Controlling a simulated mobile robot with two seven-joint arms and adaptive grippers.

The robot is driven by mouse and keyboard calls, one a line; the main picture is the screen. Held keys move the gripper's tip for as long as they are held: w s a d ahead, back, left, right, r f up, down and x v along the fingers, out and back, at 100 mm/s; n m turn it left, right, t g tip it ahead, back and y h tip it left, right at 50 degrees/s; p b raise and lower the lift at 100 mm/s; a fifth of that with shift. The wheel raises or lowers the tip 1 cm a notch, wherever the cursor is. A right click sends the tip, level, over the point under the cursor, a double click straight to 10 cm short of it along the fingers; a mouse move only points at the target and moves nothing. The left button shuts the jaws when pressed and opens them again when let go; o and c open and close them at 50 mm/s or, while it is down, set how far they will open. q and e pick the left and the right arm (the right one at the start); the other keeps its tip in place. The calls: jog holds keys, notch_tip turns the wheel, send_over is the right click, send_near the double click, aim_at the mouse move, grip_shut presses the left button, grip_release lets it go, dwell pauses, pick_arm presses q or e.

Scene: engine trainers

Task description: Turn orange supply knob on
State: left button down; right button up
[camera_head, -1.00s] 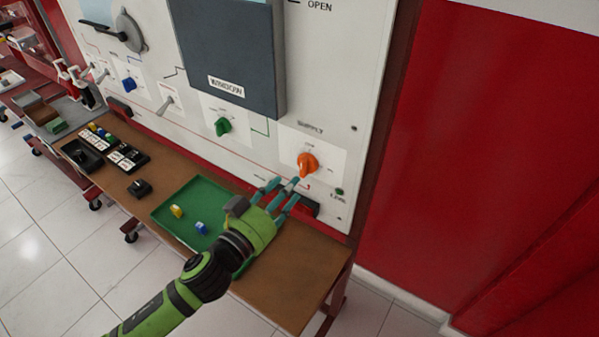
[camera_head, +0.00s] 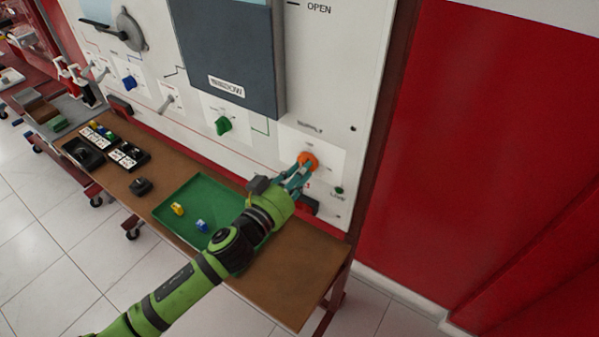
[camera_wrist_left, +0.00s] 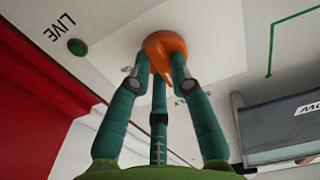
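The orange supply knob (camera_head: 308,161) is on the white panel under the "SUPPLY" label. My left gripper (camera_head: 300,173) has its teal fingers up at the knob and covers its lower part. In the left wrist view, the orange knob (camera_wrist_left: 164,46) lies at the top centre, with the three fingertips (camera_wrist_left: 160,66) close around its lower side. The fingers lean in towards each other there. Whether they press on the knob cannot be told. My right gripper is in neither view.
A green indicator marked "LIVE" (camera_head: 339,190) is right of the knob. A green knob (camera_head: 223,125) and a grey window box (camera_head: 228,60) are to the left. Below, a brown table (camera_head: 300,262) carries a green tray (camera_head: 172,225) with small yellow and blue pieces.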

pick_arm(q)
jog(key=shift+m, duration=0.4)
jog(key=m+p, duration=0.1)
jog(key=m, duration=0.7)
jog(key=m+p, duration=0.1)
jog(key=m, duration=0.7)
jog(key=shift+w+a+f+m+p, duration=0.1)
jog(key=shift+a+f+m+p, duration=0.1)
jog(key=shift+m+p, duration=0.2)
jog(key=shift+m, duration=0.3)
jog(key=c, duration=1.1)
grip_release()
